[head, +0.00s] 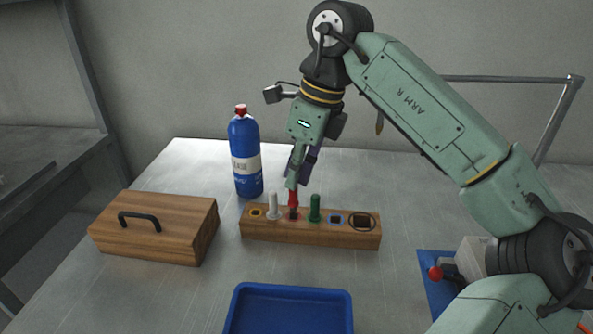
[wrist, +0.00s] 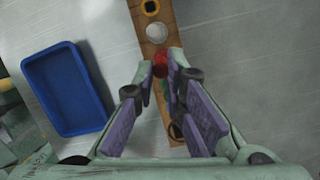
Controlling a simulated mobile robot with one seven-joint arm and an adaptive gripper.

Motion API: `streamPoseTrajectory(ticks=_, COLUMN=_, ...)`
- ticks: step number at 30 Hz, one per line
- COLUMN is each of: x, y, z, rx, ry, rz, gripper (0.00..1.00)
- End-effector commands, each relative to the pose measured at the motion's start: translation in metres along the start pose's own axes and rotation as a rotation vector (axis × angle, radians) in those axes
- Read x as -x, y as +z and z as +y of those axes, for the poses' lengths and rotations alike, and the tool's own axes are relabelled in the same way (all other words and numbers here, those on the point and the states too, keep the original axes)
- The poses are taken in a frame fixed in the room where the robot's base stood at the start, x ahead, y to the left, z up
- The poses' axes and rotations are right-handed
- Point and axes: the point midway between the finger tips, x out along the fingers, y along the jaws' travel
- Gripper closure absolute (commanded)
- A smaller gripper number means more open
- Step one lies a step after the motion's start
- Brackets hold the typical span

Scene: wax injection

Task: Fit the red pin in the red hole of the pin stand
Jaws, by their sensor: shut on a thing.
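My gripper (head: 293,185) is shut on the red pin (head: 293,199), which hangs roughly upright over the wooden pin stand (head: 310,238). The pin's lower end shows just at the back of the red-rimmed hole (head: 293,214), whose dark opening is still visible. I cannot tell whether its tip touches the stand. In the wrist view the red pin (wrist: 160,71) sits between my fingertips (wrist: 161,66), over the stand (wrist: 136,14). The white pin (head: 273,207) stands to its left and the green pin (head: 315,209) to its right.
A wooden box (head: 160,226) is at left, a blue tray (head: 290,290) in front, and a red-knobbed device (head: 450,273) at right.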

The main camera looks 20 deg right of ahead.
Motion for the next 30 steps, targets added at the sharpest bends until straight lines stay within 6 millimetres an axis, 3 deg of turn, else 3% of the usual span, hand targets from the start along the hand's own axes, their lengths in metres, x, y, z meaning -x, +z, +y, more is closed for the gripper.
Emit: streamPoseTrajectory(ticks=30, x=-0.011, y=-0.003, z=-0.001, rx=0.000, ry=0.000, rz=0.000, gripper=1.00)
